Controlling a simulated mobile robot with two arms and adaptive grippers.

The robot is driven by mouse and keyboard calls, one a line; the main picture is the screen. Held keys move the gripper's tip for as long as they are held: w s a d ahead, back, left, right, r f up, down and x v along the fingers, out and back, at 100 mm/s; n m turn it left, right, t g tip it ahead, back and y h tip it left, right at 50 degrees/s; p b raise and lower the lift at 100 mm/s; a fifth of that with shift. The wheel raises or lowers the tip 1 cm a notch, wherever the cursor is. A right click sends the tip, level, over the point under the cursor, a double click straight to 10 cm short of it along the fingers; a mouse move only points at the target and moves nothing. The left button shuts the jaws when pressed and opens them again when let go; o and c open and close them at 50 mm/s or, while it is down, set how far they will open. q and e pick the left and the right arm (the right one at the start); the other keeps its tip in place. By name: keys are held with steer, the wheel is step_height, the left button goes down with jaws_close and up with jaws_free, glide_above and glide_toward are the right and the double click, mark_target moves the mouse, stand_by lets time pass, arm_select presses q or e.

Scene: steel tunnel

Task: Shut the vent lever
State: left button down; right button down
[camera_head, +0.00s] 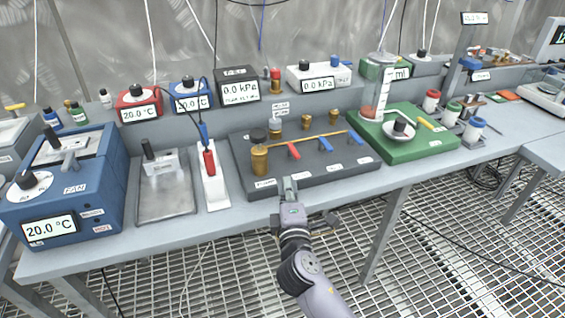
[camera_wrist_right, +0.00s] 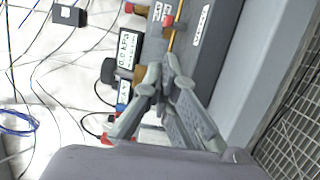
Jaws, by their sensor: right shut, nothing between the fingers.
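A dark manifold panel (camera_head: 245,172) with a thin brass pipe (camera_head: 318,138) lies on the bench in the head view. It carries a red lever (camera_head: 293,151) and two blue levers, a middle one (camera_head: 328,143) and a right one (camera_head: 355,138). The small labels are too blurred to tell which is the vent lever. My right gripper (camera_head: 289,183) is at the panel's front edge, below the red lever in the picture and apart from it. It is shut and empty. In the right wrist view its fingers (camera_wrist_right: 164,72) point toward the brass pipe. My left gripper is not in view.
Left of the panel are a white stand with a red handle (camera_head: 210,163), a metal plate (camera_head: 165,203) and a blue box (camera_head: 97,187). A green base (camera_head: 426,150) with a cylinder stands right. Gauge boxes line the shelf behind. The bench's front strip is clear.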

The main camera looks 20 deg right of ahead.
mark_target(293, 155)
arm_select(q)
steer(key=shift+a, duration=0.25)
arm_select(e)
steer(key=shift+a, duration=0.1)
steer(key=shift+w, duration=0.15)
steer(key=x, duration=0.9)
steer(key=shift+w+p, duration=0.3)
steer(key=shift+w, duration=0.05)
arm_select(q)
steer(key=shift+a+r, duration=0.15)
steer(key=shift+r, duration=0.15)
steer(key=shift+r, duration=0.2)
arm_select(e)
steer(key=shift+d, duration=0.25)
arm_select(q)
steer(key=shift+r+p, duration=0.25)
steer(key=shift+p, duration=0.25)
arm_select(e)
steer(key=shift+s+d+n+y, duration=0.15)
steer(key=shift+n+y, duration=0.25)
steer(key=shift+y, duration=0.2)
